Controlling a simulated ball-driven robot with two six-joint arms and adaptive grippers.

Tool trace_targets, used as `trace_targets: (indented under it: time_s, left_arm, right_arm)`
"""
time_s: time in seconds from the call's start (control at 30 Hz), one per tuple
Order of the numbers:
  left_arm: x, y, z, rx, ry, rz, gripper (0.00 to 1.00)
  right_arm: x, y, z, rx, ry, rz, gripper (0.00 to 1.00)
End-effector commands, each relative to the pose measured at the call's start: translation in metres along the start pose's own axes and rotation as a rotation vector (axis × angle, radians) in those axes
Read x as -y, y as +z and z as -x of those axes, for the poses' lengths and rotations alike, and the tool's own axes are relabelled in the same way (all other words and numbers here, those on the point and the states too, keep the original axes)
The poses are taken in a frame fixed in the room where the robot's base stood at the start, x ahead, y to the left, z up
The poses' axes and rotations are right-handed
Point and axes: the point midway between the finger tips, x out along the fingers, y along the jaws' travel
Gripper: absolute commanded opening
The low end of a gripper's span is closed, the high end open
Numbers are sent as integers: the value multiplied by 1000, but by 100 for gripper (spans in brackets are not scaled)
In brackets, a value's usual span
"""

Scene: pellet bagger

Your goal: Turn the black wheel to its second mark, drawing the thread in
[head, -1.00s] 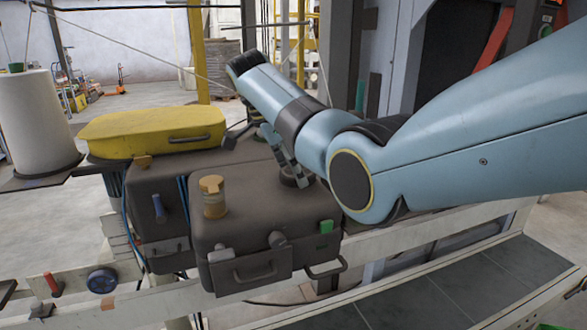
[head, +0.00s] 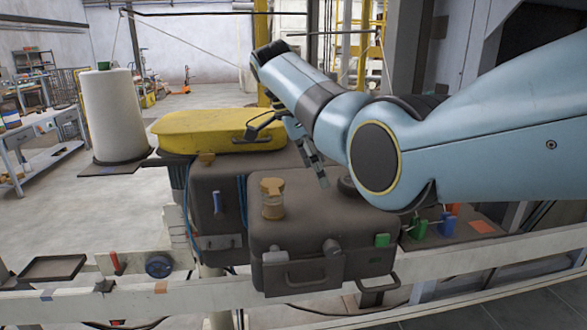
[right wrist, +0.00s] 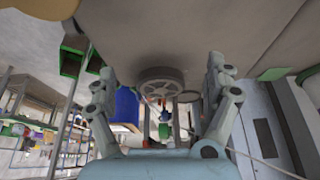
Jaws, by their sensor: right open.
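The black wheel (head: 347,186) lies on top of the dark machine housing (head: 290,220), partly hidden behind my right arm. In the right wrist view the spoked wheel (right wrist: 162,84) shows between the two fingers of my right gripper (right wrist: 160,65). Those fingers are spread, with a gap on both sides of the wheel. In the head view my right gripper (head: 316,165) points down just left of the wheel. A pale thread (head: 190,48) runs at the upper left, above the white cone (head: 115,115). The wheel's marks cannot be made out. My left gripper is out of view.
A yellow cover (head: 210,130) lies behind the housing. Green and blue clips (head: 445,224) stand on a dark plate at right. A pale rail (head: 210,300) crosses the front.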

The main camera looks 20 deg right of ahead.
Motion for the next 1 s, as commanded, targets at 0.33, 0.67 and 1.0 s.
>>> trace_targets:
  time_s: [0.33, 0.67, 1.0]
  left_arm:
    - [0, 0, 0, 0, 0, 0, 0]
    - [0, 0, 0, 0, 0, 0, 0]
    - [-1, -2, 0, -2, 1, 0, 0]
  right_arm:
    - [0, 48, 20, 0, 1, 0, 86]
    - [0, 51, 21, 0, 0, -1, 86]
    - [0, 51, 20, 0, 1, -1, 86]
